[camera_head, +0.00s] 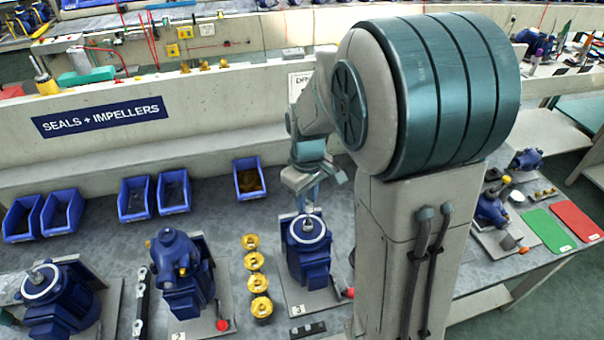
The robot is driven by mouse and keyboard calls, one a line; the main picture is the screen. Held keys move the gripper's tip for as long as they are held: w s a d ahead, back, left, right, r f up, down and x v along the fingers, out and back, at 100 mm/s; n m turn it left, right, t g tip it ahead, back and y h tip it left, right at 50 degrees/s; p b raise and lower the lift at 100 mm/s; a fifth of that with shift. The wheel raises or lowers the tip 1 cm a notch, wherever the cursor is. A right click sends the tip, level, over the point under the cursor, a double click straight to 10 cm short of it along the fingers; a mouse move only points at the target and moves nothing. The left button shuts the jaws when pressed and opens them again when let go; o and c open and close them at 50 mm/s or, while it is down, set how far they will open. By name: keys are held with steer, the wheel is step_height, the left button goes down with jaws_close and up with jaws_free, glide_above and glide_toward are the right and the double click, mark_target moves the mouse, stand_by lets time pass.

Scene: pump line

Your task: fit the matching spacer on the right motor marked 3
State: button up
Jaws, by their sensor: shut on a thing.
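The blue motor marked 3 (307,262) stands upright on a grey plate (291,297) in the middle of the bench, with a pale ring on its top face. My gripper (308,208) points down right over the motor's top and shaft. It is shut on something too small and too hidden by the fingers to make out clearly. I cannot tell whether the held thing touches the shaft. A black strip with pale round pieces (308,329) lies in front of the motor, and a longer one (141,301) lies to the left; spacers are not clearly identifiable on them.
Several brass impellers (255,261) stand in a row left of the motor. A blue motor with a pump head (178,270) is on plate 2, and another motor (60,298) is at far left. Blue bins (249,178) line the back. Red and green mats (547,230) lie right.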

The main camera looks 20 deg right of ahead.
mark_target(308, 223)
steer(key=shift+s+d+f+b, duration=0.1)
steer(key=shift+d+f+b, duration=0.05)
steer(key=shift+f+b, duration=2.35)
steer(key=shift+f, duration=0.65)
steer(key=shift+f, duration=0.1)
steer(key=o, duration=2.1)
steer(key=shift+r+p, duration=3.15)
steer(key=shift+r, duration=1.4)
